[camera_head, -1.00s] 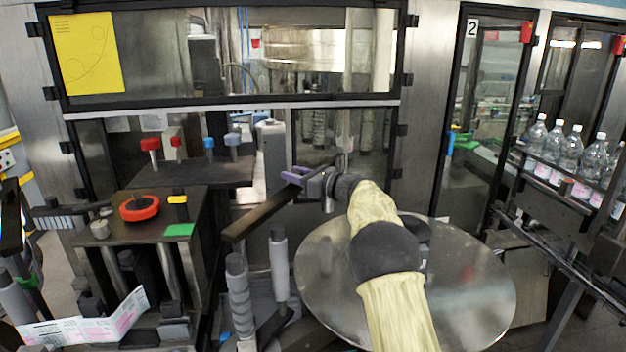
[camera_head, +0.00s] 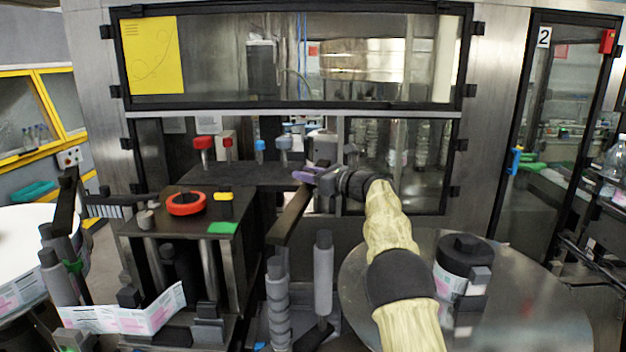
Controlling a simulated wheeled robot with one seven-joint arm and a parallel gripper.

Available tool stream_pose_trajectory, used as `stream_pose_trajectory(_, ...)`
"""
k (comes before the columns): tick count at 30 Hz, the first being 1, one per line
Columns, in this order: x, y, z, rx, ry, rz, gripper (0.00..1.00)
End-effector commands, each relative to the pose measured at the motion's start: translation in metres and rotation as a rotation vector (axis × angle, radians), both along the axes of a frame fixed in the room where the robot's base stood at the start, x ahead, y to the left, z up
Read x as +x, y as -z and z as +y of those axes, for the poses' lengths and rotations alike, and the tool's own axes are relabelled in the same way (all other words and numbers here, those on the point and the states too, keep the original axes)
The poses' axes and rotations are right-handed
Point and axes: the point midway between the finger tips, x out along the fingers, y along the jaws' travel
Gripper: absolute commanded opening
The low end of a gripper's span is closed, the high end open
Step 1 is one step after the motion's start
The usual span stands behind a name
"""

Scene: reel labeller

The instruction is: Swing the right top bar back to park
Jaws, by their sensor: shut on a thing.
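The right top bar (camera_head: 288,217) is a dark flat bar. It runs from above the ribbed grey post (camera_head: 278,305) back and to the right, and a purple grip (camera_head: 306,175) is at its far end. My gripper (camera_head: 315,177) is shut on this purple grip, with my arm reaching in from the lower right. The fingers hide part of the grip. A second, smooth grey post (camera_head: 323,275) stands upright to the right of the bar, apart from it.
A dark block with a red ring (camera_head: 186,204) and a green pad (camera_head: 223,228) stands left of the bar. Red and blue knobs (camera_head: 203,143) stand behind on a dark shelf. A round metal table (camera_head: 365,285) with a dark-topped reel (camera_head: 465,255) lies right.

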Motion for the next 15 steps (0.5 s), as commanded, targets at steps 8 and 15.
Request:
stream_pose_trajectory(8,0.0003,0.0013,0.0006,-0.001,0.001,0.004,0.0)
stream_pose_trajectory(15,0.0003,0.0016,0.0006,-0.001,0.001,0.004,0.52)
